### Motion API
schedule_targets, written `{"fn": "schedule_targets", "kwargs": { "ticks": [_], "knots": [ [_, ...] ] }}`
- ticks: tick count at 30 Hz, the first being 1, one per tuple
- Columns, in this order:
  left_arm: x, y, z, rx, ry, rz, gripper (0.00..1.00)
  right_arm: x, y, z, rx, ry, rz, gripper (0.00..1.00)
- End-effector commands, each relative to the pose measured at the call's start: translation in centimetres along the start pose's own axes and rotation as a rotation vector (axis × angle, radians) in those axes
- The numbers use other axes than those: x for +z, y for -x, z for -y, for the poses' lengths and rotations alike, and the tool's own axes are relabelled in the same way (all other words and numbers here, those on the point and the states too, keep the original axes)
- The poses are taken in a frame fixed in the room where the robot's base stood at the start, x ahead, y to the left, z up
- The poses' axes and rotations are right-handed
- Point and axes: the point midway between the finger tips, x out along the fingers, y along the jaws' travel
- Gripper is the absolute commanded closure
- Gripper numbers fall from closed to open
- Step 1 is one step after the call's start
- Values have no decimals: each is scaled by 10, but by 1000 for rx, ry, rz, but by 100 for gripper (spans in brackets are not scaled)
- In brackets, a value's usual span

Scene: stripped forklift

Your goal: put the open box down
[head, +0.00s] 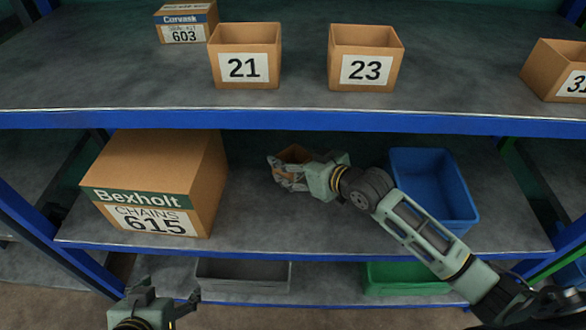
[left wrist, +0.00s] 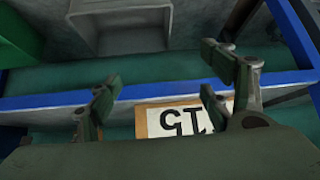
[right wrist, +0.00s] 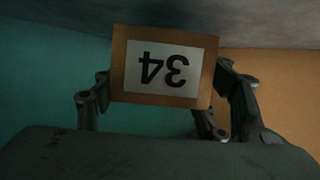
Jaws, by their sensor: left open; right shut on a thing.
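The open box is a small brown carton, seen in the head view (head: 293,155) on the middle shelf level. In the right wrist view the box (right wrist: 163,105) shows a white label, 34, upside down. My right gripper (head: 289,170) is shut on it, with fingers on both sides. I cannot tell whether its bottom touches the shelf. My left gripper (head: 168,294) is open and empty, low in front of the rack, at the bottom left of the head view.
The middle shelf (head: 255,225) holds a large Bexholt carton (head: 205,185) on the left and a blue bin (head: 440,190) on the right. Bare shelf lies between them. Boxes 21 (head: 244,35) and 23 (head: 365,38) stand above. Grey (head: 243,288) and green (head: 380,288) bins sit below.

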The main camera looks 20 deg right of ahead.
Motion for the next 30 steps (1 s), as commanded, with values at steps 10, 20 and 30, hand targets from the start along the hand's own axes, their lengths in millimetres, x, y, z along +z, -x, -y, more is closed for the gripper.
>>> {"fn": "schedule_targets", "kwargs": {
  "ticks": [10, 20, 30],
  "knots": [
    [-53, -4, -6, 13, -4, -234, 27, 22, -9, 0, -1, -1, -1, 61],
    [-54, -4, -6, 13, -4, -241, 27, 24, -9, 0, 0, -1, 0, 61],
    [-55, -4, -6, 13, -4, -244, 27, 24, -9, 0, 0, 0, 0, 15]
  ]
}}
